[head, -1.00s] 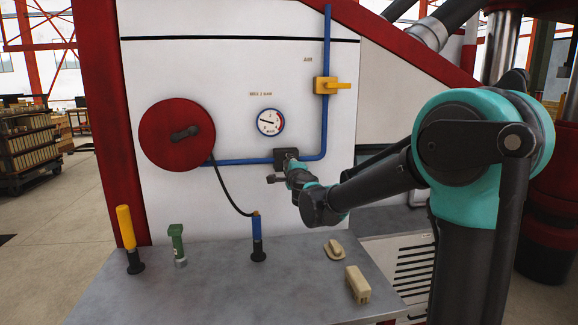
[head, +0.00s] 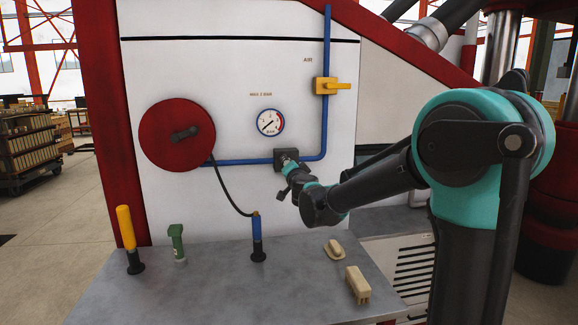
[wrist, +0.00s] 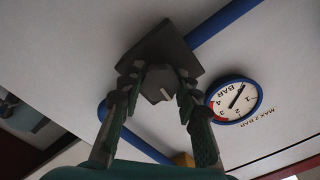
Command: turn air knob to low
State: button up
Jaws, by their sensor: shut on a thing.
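The air knob (wrist: 158,86) is a grey knob with a pale mark, in front of a dark square block (wrist: 160,50) in the wrist view. In the head view the block (head: 280,157) sits on the blue pipe, and my gripper covers the knob. My gripper (wrist: 158,76) is shut on the knob, one finger on each side; it also shows at the block in the head view (head: 289,160). The round pressure gauge (head: 270,122) has its needle toward the lower left of the dial; the gauge also shows upside down in the wrist view (wrist: 233,101).
A red reel (head: 177,135) is on the left.

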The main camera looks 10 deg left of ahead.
jog(key=shift+n, duration=0.6)
jog(key=o, duration=1.2)
jog(key=shift+s, duration=0.1)
jog(key=v, duration=1.1)
jog(key=shift+s, duration=0.4)
jog(key=shift+d, duration=0.15)
